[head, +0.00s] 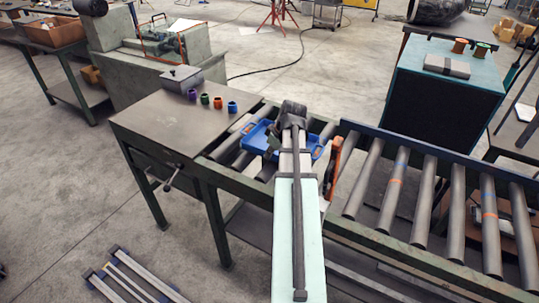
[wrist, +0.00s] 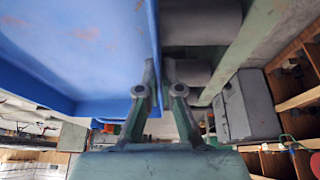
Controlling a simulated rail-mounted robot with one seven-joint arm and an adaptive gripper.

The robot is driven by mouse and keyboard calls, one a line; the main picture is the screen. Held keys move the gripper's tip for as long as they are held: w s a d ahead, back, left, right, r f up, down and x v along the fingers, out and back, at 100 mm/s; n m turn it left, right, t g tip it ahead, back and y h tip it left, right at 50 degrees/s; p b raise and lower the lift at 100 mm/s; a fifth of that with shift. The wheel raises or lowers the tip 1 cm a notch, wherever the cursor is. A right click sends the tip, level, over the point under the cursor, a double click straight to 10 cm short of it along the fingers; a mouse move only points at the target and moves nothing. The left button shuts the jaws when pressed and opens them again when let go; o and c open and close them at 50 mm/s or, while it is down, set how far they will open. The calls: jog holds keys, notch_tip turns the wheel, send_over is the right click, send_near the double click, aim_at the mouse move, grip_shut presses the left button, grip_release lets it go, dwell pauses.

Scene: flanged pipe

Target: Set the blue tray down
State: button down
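The blue tray (head: 255,136) is over the rollers at the left part of the conveyor in the head view, partly hidden behind my arm. It looks about level; I cannot tell whether it touches the rollers. In the wrist view the tray (wrist: 75,50) fills the upper left. My gripper (wrist: 160,68) has its two fingers close together on either side of the tray's side wall, so it appears shut on that wall. In the head view my gripper (head: 289,125) is at the tray, its fingertips hidden by the arm.
A bench (head: 165,122) left of the tray holds several small coloured parts (head: 218,102) and a grey box (head: 182,78). An orange upright part (head: 334,158) stands close to the right of the tray. Bare rollers (head: 412,187) continue right. A teal-topped cabinet (head: 440,85) is behind.

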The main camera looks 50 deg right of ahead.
jog(key=shift+f, duration=0.5)
jog(key=shift+f, duration=0.2)
jog(key=c, duration=1.3)
grip_release()
jog(key=shift+r, duration=0.1)
jog(key=shift+r, duration=0.15)
jog(key=b+v, duration=0.2)
jog(key=v, duration=1)
